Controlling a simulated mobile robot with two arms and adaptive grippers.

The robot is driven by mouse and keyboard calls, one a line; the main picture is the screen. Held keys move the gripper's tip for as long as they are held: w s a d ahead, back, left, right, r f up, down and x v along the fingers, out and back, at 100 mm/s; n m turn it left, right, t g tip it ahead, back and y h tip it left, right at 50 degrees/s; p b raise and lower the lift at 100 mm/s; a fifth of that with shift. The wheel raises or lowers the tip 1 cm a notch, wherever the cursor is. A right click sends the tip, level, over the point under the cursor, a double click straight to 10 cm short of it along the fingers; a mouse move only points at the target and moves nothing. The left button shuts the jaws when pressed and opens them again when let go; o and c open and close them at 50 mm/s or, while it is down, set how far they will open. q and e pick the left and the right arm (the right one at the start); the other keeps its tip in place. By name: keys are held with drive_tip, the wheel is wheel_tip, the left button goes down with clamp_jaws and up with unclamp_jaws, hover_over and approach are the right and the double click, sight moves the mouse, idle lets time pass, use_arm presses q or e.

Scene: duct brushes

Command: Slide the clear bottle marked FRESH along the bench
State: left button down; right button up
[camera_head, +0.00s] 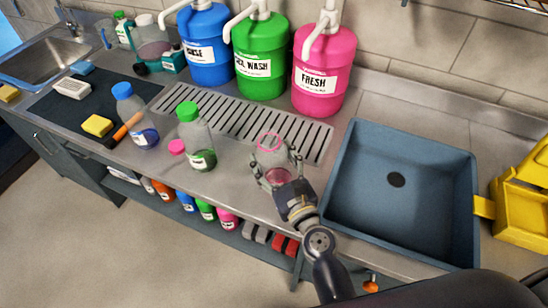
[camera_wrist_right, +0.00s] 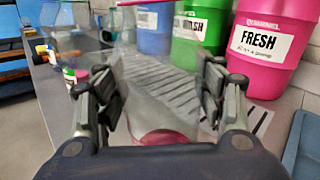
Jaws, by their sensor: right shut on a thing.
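A clear bottle (camera_head: 270,156) with a pink ring at its open top and a little pink liquid at the bottom stands at the bench's front, beside the slotted drain grate. My right gripper (camera_head: 274,174) is shut around it from the front. In the right wrist view the bottle (camera_wrist_right: 160,108) is between the two fingers (camera_wrist_right: 160,95), with pink liquid low down. I cannot read any mark on it. A pink cap (camera_head: 177,147) lies on the bench to its left. My left gripper is not in view.
A pink jug marked FRESH (camera_head: 318,90) stands behind, with green (camera_head: 262,80) and blue (camera_head: 207,70) jugs. A green-capped bottle (camera_head: 196,140) and a blue-capped bottle (camera_head: 136,118) stand left. A blue-grey basin (camera_head: 455,200) is close on the right.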

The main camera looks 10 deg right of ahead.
drive_tip(key=shift+s+a+f+m+h, duration=0.1)
drive_tip(key=shift+s+a+m, duration=0.25)
drive_tip(key=shift+a, duration=0.5)
drive_tip(key=shift+s+a+f+m+h, duration=0.1)
drive_tip(key=shift+s+a+m, duration=0.2)
drive_tip(key=shift+a, duration=0.6)
drive_tip(key=shift+s+a+m+h, duration=0.1)
drive_tip(key=shift+s+a+m, duration=0.2)
drive_tip(key=shift+a, duration=0.55)
drive_tip(key=o, duration=1.2)
drive_tip(key=shift+w, duration=0.15)
drive_tip(key=shift+d+r, duration=0.1)
drive_tip(key=shift+r, duration=0.05)
drive_tip(key=shift+s+d+f+n+g+y, duration=0.15)
drive_tip(key=shift+s+d+f+n, duration=0.2)
drive_tip(key=shift+s+d, duration=0.7)
drive_tip(key=shift+s+d+f+n+g+y, duration=0.1)
drive_tip(key=shift+s+d+f+n+y, duration=0.2)
drive_tip(key=shift+s, duration=1.4)
drive_tip(key=shift+s+d+f+n+g+y, duration=0.1)
drive_tip(key=shift+s+d+f+n, duration=0.2)
drive_tip(key=shift+s+d+n, duration=0.7)
drive_tip(key=shift+s+a+m, duration=0.2)
drive_tip(key=shift+s+m, duration=0.1)
drive_tip(key=shift+m, duration=0.2)
